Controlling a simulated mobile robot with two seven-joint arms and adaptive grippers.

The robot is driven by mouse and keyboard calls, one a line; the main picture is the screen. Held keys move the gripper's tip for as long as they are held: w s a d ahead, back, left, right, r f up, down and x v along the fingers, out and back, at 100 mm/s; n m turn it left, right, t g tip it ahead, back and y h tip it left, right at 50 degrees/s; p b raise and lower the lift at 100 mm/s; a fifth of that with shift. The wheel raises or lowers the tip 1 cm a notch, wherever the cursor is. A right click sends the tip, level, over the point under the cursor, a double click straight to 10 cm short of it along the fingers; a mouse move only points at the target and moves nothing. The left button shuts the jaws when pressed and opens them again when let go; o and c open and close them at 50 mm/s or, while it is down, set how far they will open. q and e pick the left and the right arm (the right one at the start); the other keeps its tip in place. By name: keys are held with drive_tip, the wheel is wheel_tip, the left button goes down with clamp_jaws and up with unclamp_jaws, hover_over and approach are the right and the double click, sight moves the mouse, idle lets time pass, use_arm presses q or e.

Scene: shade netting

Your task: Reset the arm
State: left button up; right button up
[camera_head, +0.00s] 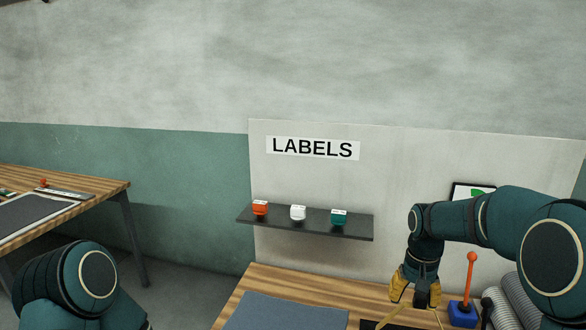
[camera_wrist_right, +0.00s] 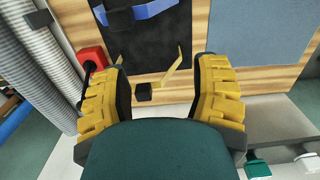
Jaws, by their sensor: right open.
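My right arm comes in from the right in the head view. Its gripper (camera_head: 416,292) points down above the right part of the wooden bench. In the right wrist view its yellow-padded fingers (camera_wrist_right: 157,100) stand wide apart with nothing held between them. Beyond them lie a dark panel (camera_wrist_right: 160,45), a small black block (camera_wrist_right: 143,92) and thin yellowish strips (camera_wrist_right: 172,70). My left arm shows only as a dark green link at the lower left of the head view; its gripper is out of frame.
A dark shelf (camera_head: 300,229) on the wall board holds orange (camera_head: 260,207), white (camera_head: 298,212) and green (camera_head: 339,217) label pieces. A blue base with an orange lever (camera_head: 471,275) and grey rolls (camera_head: 505,300) stand close right of the gripper. A grey mat (camera_head: 285,312) lies left.

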drive_tip(key=s+a+f+n+y, duration=0.1)
drive_tip(key=s+a+f, duration=0.25)
drive_tip(key=f, duration=0.45)
drive_tip(key=s+a+f+y, duration=0.15)
drive_tip(key=a+f, duration=0.25)
drive_tip(key=f, duration=0.5)
use_arm(q)
drive_tip(key=shift+s, duration=0.1)
use_arm(e)
drive_tip(key=s+a+f+t, duration=0.1)
drive_tip(key=s+a+f, duration=0.3)
drive_tip(key=s, duration=0.4)
drive_tip(key=s+a+f+t+y, duration=0.1)
drive_tip(key=s+a+f, duration=0.4)
drive_tip(key=s+f, duration=0.1)
drive_tip(key=shift+s+a, duration=0.25)
drive_tip(key=shift+s, duration=0.6)
